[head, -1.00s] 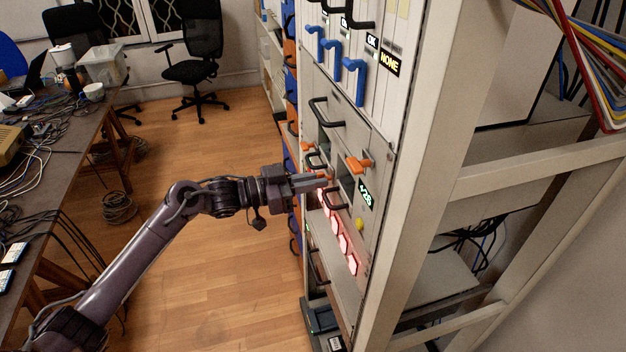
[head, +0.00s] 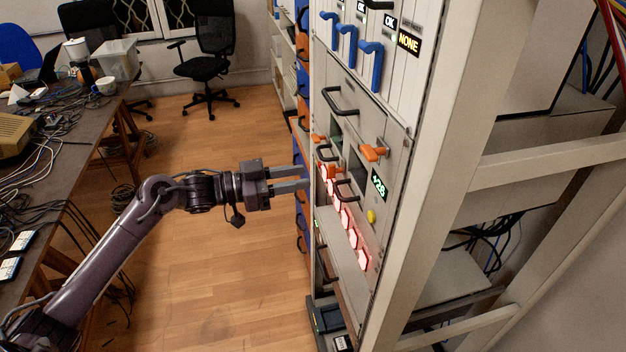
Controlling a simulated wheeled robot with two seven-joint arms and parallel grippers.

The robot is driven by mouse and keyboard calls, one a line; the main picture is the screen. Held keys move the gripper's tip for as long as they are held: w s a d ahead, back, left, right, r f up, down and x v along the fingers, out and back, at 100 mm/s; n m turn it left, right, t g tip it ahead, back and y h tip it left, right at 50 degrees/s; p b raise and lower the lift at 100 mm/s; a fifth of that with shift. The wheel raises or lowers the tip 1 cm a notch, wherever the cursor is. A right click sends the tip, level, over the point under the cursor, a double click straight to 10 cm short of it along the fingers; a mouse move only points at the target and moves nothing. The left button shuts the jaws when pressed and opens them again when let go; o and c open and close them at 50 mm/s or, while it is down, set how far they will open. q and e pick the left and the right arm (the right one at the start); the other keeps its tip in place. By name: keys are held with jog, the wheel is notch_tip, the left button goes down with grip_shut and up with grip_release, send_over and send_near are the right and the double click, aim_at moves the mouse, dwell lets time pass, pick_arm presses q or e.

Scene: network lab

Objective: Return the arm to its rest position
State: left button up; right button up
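My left arm comes in from the lower left of the head view. Its gripper (head: 306,179) is open, with a gap between its two grey fingers and nothing held. The fingers point right, toward the rack panel (head: 349,240), with the tips just left of the panel's left edge. My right gripper is not in view.
The rack panel has black handles (head: 342,103), blue levers (head: 371,66), orange levers (head: 374,152) and red lit buttons (head: 352,238). A cluttered table (head: 84,148) stands at left. A black chair (head: 207,66) stands at the back. Open wooden floor (head: 215,270) lies between table and rack.

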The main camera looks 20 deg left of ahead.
pick_arm(q)
jog(key=shift+s+a, duration=0.4)
jog(key=shift+a, duration=0.2)
